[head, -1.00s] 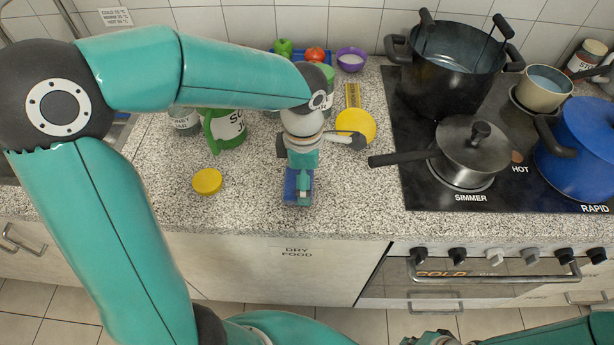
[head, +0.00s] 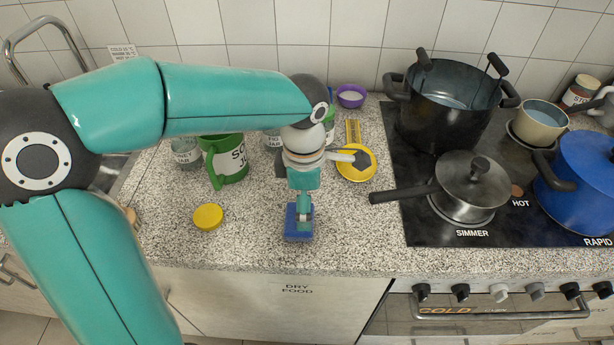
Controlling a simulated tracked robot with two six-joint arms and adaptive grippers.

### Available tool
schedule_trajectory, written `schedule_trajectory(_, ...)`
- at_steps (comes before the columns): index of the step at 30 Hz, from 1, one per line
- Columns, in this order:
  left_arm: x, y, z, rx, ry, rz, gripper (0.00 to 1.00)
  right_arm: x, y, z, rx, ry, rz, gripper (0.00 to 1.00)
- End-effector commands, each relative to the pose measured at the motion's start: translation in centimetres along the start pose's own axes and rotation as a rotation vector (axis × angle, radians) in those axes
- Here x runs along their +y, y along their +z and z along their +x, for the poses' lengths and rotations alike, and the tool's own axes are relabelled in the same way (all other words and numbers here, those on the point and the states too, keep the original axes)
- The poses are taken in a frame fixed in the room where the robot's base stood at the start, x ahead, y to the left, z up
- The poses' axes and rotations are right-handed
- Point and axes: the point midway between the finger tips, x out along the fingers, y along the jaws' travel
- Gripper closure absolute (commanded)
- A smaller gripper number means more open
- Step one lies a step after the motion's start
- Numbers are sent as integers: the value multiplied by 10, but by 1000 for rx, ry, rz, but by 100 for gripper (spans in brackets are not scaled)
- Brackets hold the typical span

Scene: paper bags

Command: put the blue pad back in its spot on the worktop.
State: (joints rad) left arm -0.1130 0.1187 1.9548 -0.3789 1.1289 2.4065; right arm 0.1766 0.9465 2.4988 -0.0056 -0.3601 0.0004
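The blue pad (head: 298,232) is at the front of the speckled worktop, near its front edge, left of the hob. My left gripper (head: 302,214) points down over the pad from the arm above and hides part of it. Blue shows on both sides of the narrow fingers. I cannot tell whether the fingers are closed on the pad or whether it is lifted slightly. No marked spot for the pad is visible. My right gripper is out of view.
The steel pan's handle (head: 402,194) reaches over the hob's left edge.

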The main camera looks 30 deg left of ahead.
Motion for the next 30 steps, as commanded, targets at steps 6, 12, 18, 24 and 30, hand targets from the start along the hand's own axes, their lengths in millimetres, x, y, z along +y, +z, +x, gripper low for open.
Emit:
schedule_trajectory(6,0,1,-46,-4,4,0,0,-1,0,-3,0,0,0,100)
schedule_trajectory(12,0,0,-70,-1,1,1,0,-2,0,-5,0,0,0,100)
schedule_trajectory(18,0,0,-76,0,0,1,0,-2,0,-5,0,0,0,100)
schedule_trajectory(24,0,0,-76,0,-1,1,0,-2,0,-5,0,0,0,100)
schedule_trajectory(30,0,0,-76,0,-1,1,0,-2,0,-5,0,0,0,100)
